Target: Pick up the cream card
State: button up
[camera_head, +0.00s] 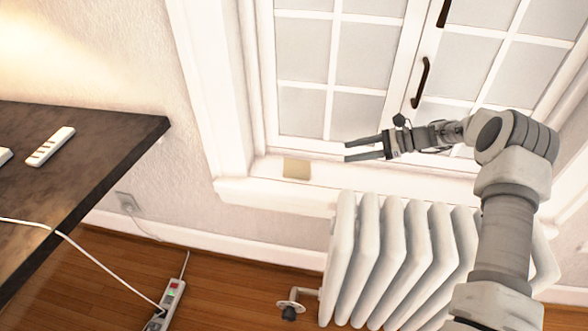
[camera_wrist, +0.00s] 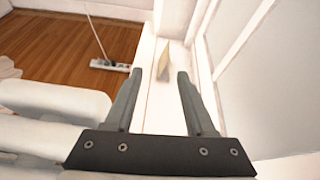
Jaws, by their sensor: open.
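The cream card (camera_head: 297,168) sits on the white window sill, near its left end. In the wrist view the card (camera_wrist: 191,57) stands on the sill ahead of the fingertips, seen narrow and tilted. My gripper (camera_head: 346,151) is to the right of the card in the head view, over the sill, with its two fingers apart and nothing between them. In the wrist view my gripper (camera_wrist: 172,76) is open, and the card lies beyond the fingertips, near the right finger's line.
The window panes and frame (camera_head: 340,70) rise directly behind the sill (camera_head: 235,190). A white radiator (camera_head: 400,255) stands below it. A dark desk (camera_head: 90,135) with a white remote-like object (camera_head: 50,146) is at left. A power strip (camera_head: 166,303) lies on the floor.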

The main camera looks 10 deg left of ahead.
notch_tip(320, 180, down, 2)
jog(key=w+m, duration=0.1)
jog(key=b, duration=0.3)
send_near(297, 161)
jog(key=shift+y, duration=0.3)
jog(key=x, duration=0.4)
jog(key=shift+s+a+f, duration=0.1)
jog(key=shift+a+f, duration=0.15)
jog(key=shift+f, duration=0.2)
jog(key=b+x, duration=0.2)
jog(key=x, duration=0.2)
jog(key=shift+w+a+f, duration=0.15)
jog(key=shift+w+f, duration=0.15)
jog(key=shift+a+b, duration=0.3)
jog(key=shift+a, duration=0.2)
grip_shut()
